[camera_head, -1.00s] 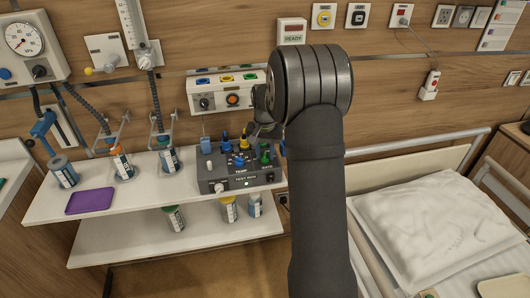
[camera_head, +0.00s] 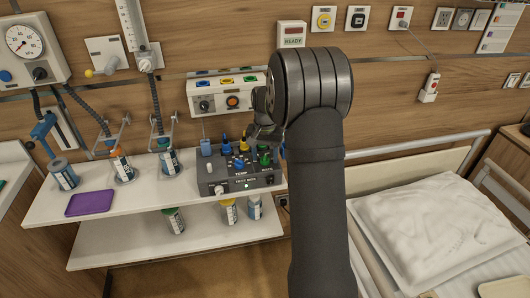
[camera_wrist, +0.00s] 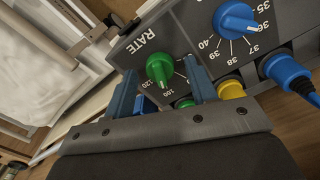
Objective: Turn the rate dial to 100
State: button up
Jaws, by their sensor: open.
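The green rate dial (camera_wrist: 160,68) is on the dark panel of the test box (camera_wrist: 180,35), beside the word RATE, with 100 and 120 marked near it. The test box (camera_head: 215,188) stands on the upper shelf in the head view. My gripper (camera_wrist: 160,75) is open, with one blue-grey finger on each side of the green dial in the wrist view. I cannot tell whether either finger touches it. The dial's exact setting is unclear, as the fingers hide part of its scale.
A blue temperature dial (camera_wrist: 235,20) sits close beside the rate dial. Yellow (camera_wrist: 230,89) and blue plugs (camera_wrist: 288,72) stick out near my right finger. A purple tray (camera_head: 90,203) and bottles stand on the shelf (camera_head: 135,198) to the left. A bed with a pillow (camera_head: 430,225) is at right.

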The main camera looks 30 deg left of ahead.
aim_at(265, 156)
notch_tip(265, 156, up, 17)
jog(key=shift+r, duration=0.2)
dwell(0.3)
jog(key=shift+f, duration=0.1)
dwell(0.3)
notch_tip(265, 156, down, 17)
jog(key=shift+f, duration=0.15)
dwell(0.5)
